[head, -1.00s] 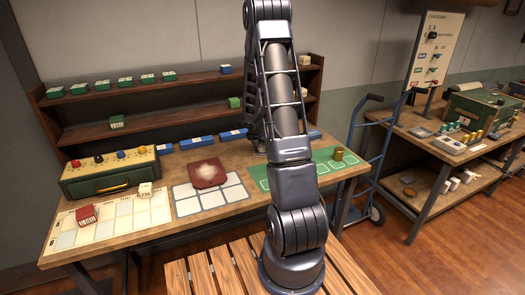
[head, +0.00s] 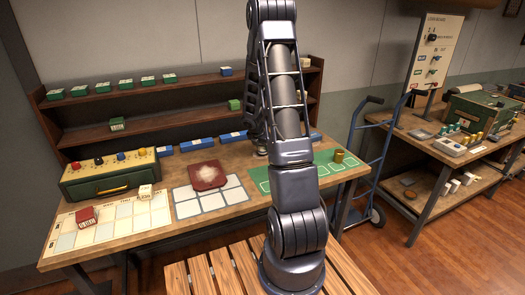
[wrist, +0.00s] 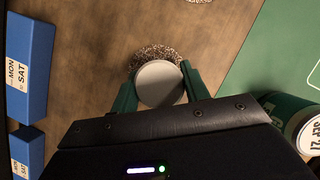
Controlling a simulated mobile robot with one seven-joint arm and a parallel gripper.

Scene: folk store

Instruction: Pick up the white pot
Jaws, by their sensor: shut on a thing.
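The white pot (wrist: 160,84) shows in the wrist view as a pale round top between the two green fingers of my gripper (wrist: 159,92). The fingers are shut on it from both sides. A brown speckled rounded edge (wrist: 155,52) shows just beyond the pot; I cannot tell whether it is part of it. The wooden worktop lies below, and I cannot tell whether the pot touches it. In the head view my arm hides most of the gripper and pot.
Blue boxes (wrist: 30,62) marked MON and SAT are left of my gripper. A green cylinder (wrist: 292,118) with a SEP 27 label is close on the right, by a green mat (wrist: 285,45). A shelf (head: 150,122) stands behind the table; a red tray (head: 207,175) lies in front.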

